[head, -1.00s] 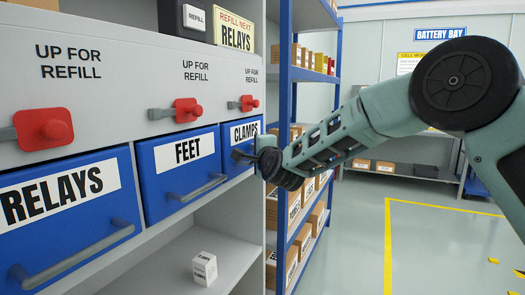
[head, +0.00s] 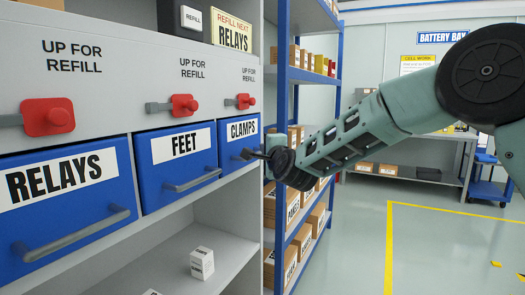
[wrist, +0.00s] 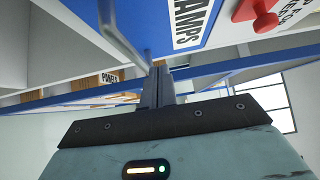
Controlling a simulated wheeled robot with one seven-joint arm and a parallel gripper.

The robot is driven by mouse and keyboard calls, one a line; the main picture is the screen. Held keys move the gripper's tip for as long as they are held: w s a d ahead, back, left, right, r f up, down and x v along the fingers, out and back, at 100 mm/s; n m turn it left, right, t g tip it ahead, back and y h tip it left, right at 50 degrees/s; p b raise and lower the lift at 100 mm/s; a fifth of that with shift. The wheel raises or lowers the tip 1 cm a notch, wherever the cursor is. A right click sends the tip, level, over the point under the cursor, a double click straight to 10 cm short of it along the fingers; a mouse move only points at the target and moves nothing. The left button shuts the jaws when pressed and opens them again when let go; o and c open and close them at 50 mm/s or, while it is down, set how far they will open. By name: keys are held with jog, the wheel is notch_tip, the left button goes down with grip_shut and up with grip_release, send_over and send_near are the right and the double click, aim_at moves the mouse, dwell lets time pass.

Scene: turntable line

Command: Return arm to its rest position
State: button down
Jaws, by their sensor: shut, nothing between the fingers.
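My arm (head: 360,130) reaches in from the right in the head view and ends at the cabinet front. My gripper (head: 246,154) is shut and empty, in front of the blue CLAMPS drawer (head: 228,158). In the wrist view my gripper (wrist: 158,72) shows its two fingers together, near the drawer's metal handle (wrist: 122,32). Whether the fingers touch the handle I cannot tell. The CLAMPS drawer looks pushed in, level with the FEET drawer (head: 157,190) and the RELAYS drawer (head: 75,235).
Red latches (head: 183,104) sit above the drawers. A small white box (head: 202,263) stands on the lower shelf (head: 180,258). A blue-framed rack (head: 282,120) with cartons stands just behind my gripper. The floor (head: 435,245) to the right is open, with yellow lines.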

jog(key=s+a+f+n+g+y, duration=0.1)
jog(key=s+f+n+g, duration=0.25)
jog(key=s, duration=0.55)
jog(key=s+f+n+g, duration=0.3)
jog(key=s+f+n, duration=0.15)
jog(key=s, duration=0.45)
jog(key=s+a+f+n+g+y, duration=0.1)
jog(key=s+f+n+g, duration=0.25)
jog(key=s, duration=0.55)
jog(key=s+d+f+n+g+h, duration=0.35)
jog(key=s+d+n, duration=0.2)
jog(key=s, duration=0.55)
jog(key=s+d+f+n+g+h, duration=0.2)
jog(key=s+d+f+n+g, duration=0.3)
jog(key=s, duration=0.7)
notch_tip(320, 180, up, 16)
jog(key=s+d+t+p, duration=0.1)
jog(key=d+p, duration=0.1)
jog(key=p, duration=1.2)
jog(key=shift+r+n, duration=0.15)
jog(key=shift+n, duration=0.15)
jog(key=shift+s+d+h, duration=0.1)
jog(key=shift+h, duration=0.15)
